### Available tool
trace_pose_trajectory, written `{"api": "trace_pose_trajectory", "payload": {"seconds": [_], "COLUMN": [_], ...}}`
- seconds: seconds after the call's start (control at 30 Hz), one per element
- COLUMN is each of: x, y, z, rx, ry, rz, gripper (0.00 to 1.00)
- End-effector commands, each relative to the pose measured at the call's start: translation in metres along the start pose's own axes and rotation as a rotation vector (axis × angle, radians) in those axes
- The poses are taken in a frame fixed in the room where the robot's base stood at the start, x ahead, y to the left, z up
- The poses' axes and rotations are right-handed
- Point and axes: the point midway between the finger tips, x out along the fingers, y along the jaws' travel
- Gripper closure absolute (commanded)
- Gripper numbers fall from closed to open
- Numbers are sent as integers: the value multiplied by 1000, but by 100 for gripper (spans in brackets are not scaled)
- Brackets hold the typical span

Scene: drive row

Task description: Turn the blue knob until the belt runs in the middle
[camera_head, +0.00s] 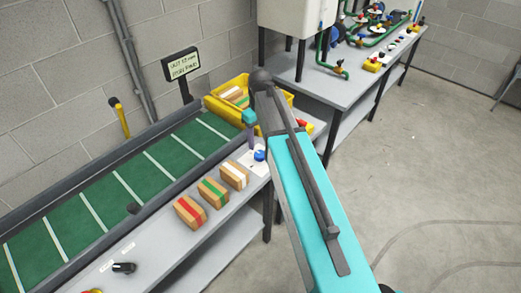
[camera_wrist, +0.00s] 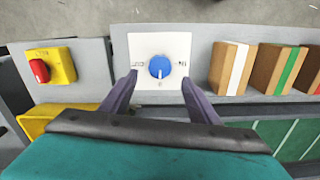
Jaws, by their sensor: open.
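The blue knob (camera_head: 259,155) sits on a white plate on the grey ledge beside the conveyor. In the wrist view the blue knob (camera_wrist: 160,67) has a white pointer mark towards the picture's bottom, and the white plate (camera_wrist: 140,45) has small labels on both sides. My gripper (camera_wrist: 160,80) is open and empty, its two purple fingers apart on either side of the knob, not visibly touching it. In the head view my gripper (camera_head: 250,139) is partly hidden by my arm. The green belt (camera_head: 92,186) has white cross stripes; it also shows in the wrist view (camera_wrist: 297,141).
Three striped boxes (camera_head: 213,192) stand along the ledge near the knob. A yellow crate (camera_head: 217,105) with boxes is at the belt's far end, below a small sign (camera_head: 182,66) with unclear text. A red switch on a yellow box (camera_wrist: 57,66) is left of the plate.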

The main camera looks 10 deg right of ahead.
Motion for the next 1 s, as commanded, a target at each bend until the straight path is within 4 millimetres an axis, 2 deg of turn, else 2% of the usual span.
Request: {"api": "trace_pose_trajectory", "payload": {"seconds": [0.6, 0.8, 1.0], "x": [58, 68, 70], "y": [1, 1, 1], "z": [1, 1, 1], "rx": [1, 2, 2], "ry": [-1, -1, 0], "rz": [-1, 0, 0], "gripper": [44, 44, 44]}}
